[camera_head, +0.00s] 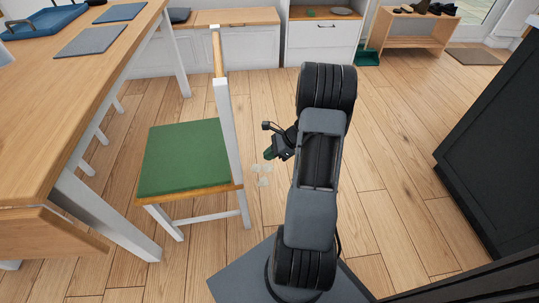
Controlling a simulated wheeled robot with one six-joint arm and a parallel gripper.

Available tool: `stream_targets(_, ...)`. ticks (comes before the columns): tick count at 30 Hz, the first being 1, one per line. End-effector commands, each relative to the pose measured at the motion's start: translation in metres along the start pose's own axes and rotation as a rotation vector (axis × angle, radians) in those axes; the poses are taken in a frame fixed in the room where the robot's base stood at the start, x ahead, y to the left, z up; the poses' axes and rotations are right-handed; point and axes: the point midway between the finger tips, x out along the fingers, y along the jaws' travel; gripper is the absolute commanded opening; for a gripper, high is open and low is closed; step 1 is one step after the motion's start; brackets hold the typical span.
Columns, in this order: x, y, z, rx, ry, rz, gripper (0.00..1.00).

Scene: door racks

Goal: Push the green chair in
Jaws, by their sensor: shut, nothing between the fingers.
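The green chair (186,158) stands left of the centre, upright on the wooden floor. It has a green seat, white legs and a white back frame with a wooden top rail. Its seat faces the wooden table (78,108) on the left, and the seat is beside the table's edge, with floor showing between them. My gripper (268,154) is to the right of the chair's back, apart from it in the picture. It is shut and empty; my arm hides part of the floor behind it.
White cabinets (238,46) line the back wall. A low wooden shelf (412,32) with shoes stands at the back right. A dark cabinet (490,130) fills the right side. The floor (395,150) between my arm and that cabinet is clear. Grey placemats (91,41) lie on the table.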

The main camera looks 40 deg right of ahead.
Motion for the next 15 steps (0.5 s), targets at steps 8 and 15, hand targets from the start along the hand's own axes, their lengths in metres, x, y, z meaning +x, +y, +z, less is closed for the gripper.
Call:
stream_targets(8,0.058,0.001,-0.003,-0.003,0.001,0.004,0.00)
stream_targets(15,0.082,0.001,0.014,-0.003,0.002,0.001,0.00)
